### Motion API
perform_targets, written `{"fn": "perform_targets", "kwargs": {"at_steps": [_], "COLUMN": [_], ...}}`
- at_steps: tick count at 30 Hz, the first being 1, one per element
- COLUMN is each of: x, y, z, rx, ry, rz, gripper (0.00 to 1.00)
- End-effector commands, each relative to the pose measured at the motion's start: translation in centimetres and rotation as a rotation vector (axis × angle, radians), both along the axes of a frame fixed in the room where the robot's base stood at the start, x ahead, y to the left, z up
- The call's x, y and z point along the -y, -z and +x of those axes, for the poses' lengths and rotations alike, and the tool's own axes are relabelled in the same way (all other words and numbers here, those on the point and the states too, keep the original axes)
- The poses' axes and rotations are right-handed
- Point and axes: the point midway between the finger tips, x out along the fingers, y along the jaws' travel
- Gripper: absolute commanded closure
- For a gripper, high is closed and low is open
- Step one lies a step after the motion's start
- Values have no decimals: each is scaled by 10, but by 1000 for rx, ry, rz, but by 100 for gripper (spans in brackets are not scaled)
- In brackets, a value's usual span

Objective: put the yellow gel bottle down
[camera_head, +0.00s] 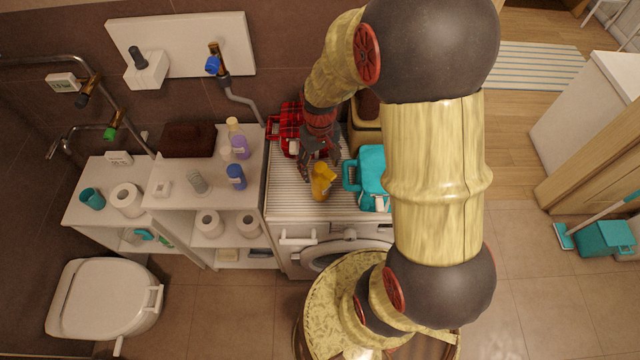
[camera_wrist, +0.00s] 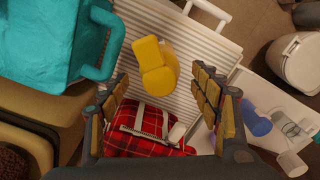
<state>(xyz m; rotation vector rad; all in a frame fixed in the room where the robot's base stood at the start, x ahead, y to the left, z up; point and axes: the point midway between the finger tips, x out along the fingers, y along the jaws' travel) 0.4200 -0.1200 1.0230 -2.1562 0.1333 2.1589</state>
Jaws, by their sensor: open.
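The yellow gel bottle (camera_head: 322,181) stands on the white ribbed top (camera_head: 285,203) of the washing machine, near its front edge. In the wrist view the bottle (camera_wrist: 154,67) lies ahead of and between the spread fingers, seen from above. My gripper (camera_head: 320,158) is just behind the bottle in the head view. The fingers of my gripper (camera_wrist: 160,105) are wide apart, with a gap to the bottle on both sides. Nothing is held between them.
A teal bag (camera_head: 371,172) with a handle stands close to the right of the bottle. A red plaid pouch (camera_wrist: 150,128) lies behind it, under my gripper. A wicker basket (camera_head: 364,128) stands at the back. Purple and blue bottles (camera_head: 236,176) stand on the shelf at left.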

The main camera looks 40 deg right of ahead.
Motion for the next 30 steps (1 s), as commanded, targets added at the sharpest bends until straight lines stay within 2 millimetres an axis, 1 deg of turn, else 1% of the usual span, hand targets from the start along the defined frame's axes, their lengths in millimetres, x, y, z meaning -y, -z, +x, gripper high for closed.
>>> {"fn": "perform_targets", "kwargs": {"at_steps": [9, 12, 20, 30], "x": [0, 0, 0, 0], "y": [42, 50, 52, 52], "z": [1, 1, 2, 2], "rx": [-1, -1, 2, 2], "ry": [0, 0, 0, 0], "rz": [0, 0, 0, 0], "gripper": [36, 36, 36, 55]}}
